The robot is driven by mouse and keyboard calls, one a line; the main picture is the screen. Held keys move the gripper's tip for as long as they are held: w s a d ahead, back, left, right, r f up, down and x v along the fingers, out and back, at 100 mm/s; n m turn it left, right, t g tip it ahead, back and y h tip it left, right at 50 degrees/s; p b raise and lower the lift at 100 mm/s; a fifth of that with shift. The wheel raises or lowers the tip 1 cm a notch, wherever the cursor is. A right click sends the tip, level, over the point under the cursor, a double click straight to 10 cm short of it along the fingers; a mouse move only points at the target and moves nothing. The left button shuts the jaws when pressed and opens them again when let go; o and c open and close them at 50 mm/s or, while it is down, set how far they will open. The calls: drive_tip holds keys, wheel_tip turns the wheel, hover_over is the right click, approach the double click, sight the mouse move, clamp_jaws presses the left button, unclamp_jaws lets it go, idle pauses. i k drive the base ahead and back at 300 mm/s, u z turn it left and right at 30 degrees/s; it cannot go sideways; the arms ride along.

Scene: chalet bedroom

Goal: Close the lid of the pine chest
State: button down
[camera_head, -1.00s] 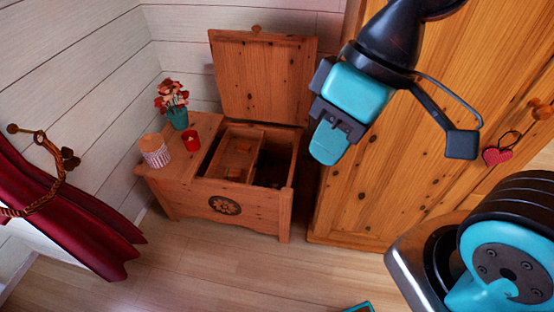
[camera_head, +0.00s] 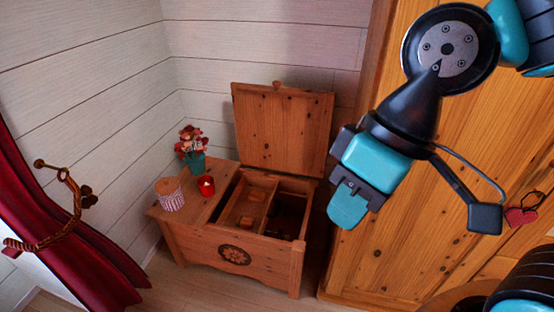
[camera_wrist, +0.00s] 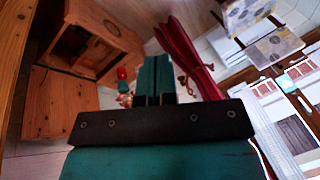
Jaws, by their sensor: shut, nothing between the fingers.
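The pine chest (camera_head: 272,257) stands in the corner against the plank wall. Its hinged lid (camera_head: 283,133) is raised upright at the back, with a small knob on its top edge. The open compartment shows an inner tray and a dark space. My gripper (camera_head: 347,205) is shut and empty, in front of the wardrobe and to the right of the lid in the head view. It appears apart from the lid. In the wrist view my shut gripper (camera_wrist: 157,78) points past the chest (camera_wrist: 100,38), which shows tilted at the upper left, with the lid (camera_wrist: 55,103) below it.
On the chest's fixed left top stand a striped jar (camera_head: 169,194), a red candle holder (camera_head: 206,186) and a teal pot of flowers (camera_head: 192,150). A pine wardrobe (camera_head: 400,250) is close on the right, with a red heart ornament (camera_head: 520,216). Red curtains (camera_head: 70,245) hang at left.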

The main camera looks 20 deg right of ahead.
sight(286, 129)
drive_tip(key=u, duration=0.3)
drive_tip(key=i, duration=1.05)
drive_tip(key=u, duration=0.3)
